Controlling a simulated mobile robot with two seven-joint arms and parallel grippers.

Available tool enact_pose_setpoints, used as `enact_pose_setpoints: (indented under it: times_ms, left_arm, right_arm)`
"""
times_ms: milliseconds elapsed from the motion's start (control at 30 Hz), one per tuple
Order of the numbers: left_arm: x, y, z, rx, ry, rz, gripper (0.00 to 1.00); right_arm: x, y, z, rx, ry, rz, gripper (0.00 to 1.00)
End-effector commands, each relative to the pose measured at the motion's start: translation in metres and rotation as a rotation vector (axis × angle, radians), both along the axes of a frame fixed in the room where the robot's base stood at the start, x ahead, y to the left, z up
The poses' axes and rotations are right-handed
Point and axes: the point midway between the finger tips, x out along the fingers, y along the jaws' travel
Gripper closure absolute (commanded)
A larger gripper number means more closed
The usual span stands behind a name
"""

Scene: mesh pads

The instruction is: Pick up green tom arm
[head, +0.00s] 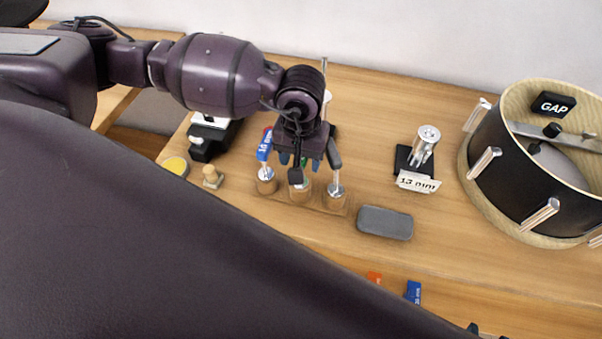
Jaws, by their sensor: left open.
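The green tom arm (304,185) stands in the middle wooden socket of a low block. Only its metal lower end and a small patch of green show; the rest is hidden behind my left gripper. My left gripper (298,170) is open and points down, right over the middle socket. I cannot tell whether its fingers touch the tom arm. A tom arm with a blue label (264,149) stands in the left socket. A dark grey one (334,150) stands in the right socket. My right gripper is not in view.
A grey case (385,222) lies right of the block. A metal clamp (424,143) with a "13 mm" card (418,182) stands beyond it. A black drum shell (530,175) fills the right side. A yellow-topped tin (175,166) and a wooden peg (212,177) are at left.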

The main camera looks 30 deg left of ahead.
Motion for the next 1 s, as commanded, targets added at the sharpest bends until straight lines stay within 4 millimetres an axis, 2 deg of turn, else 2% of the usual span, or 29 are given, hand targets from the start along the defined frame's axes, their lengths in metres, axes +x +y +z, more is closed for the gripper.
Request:
enact_pose_setpoints:
  times_ms: [67,100,433,833,1000]
  left_arm:
    - [0.0,0.0,0.0,0.0,0.0,0.0,0.45]
    - [0.0,0.0,0.0,0.0,0.0,0.0,0.48]
    - [0.0,0.0,0.0,0.0,0.0,0.0,0.98]
    - [0.0,0.0,0.003,-0.001,-0.001,0.0,1.0]
    - [0.001,0.0,0.019,-0.002,-0.005,-0.002,1.0]
  right_arm:
    - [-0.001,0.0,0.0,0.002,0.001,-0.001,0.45]
    - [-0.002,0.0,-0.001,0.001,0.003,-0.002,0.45]
    - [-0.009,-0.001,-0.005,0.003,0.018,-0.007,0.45]
    - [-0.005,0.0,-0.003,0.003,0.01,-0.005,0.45]
    - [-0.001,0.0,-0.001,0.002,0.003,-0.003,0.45]
